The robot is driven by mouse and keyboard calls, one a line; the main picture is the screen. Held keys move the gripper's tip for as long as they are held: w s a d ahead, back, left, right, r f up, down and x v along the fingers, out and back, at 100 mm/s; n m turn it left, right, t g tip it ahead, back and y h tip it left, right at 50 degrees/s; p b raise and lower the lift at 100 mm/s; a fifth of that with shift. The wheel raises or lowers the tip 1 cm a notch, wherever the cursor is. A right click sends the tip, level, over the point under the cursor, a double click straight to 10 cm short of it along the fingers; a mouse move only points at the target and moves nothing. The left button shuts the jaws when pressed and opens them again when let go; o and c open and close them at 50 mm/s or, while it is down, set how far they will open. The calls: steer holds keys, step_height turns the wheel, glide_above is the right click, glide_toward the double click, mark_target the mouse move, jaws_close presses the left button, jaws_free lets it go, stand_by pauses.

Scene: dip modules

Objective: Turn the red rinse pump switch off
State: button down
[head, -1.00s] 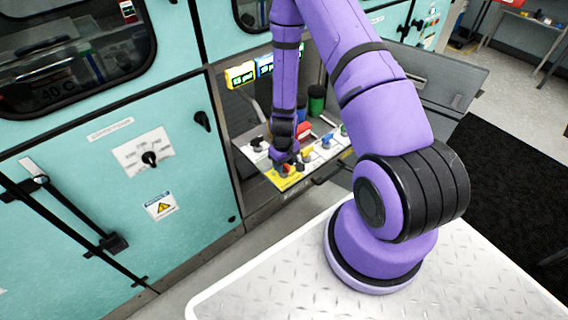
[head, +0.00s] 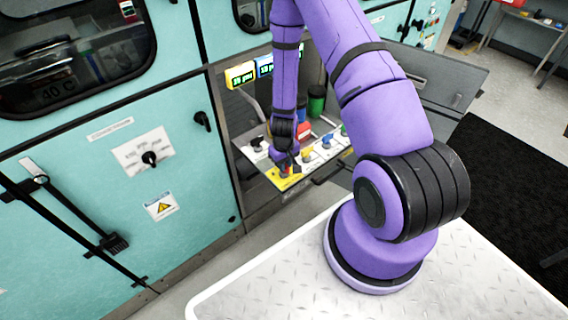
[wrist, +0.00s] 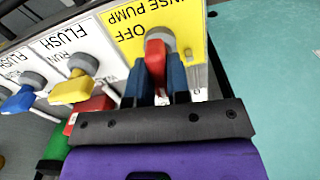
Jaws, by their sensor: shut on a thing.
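The red rinse pump switch (wrist: 156,55) stands on a yellow plate (wrist: 118,30) lettered "RINSE PUMP" and "OFF" in the wrist view. My gripper (wrist: 160,78) has its two blue fingers on either side of the red handle, shut on it. The grey round base of the switch shows behind the handle. In the head view my gripper (head: 284,165) reaches down to the yellow plate (head: 287,182), and the red switch (head: 285,171) is partly hidden by it.
A yellow flush switch (wrist: 70,92) and a blue switch (wrist: 20,98) sit on white plates beside the rinse pump plate. Red and green containers (head: 316,103) stand behind the panel. An opened dark cover (head: 440,78) is at the right.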

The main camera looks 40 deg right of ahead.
steer(key=m, duration=0.8)
steer(key=shift+m, duration=0.4)
steer(key=m, duration=0.4)
steer(key=shift+m, duration=2.1)
steer(key=c, duration=1.1)
jaws_free()
steer(key=shift+r, duration=0.15)
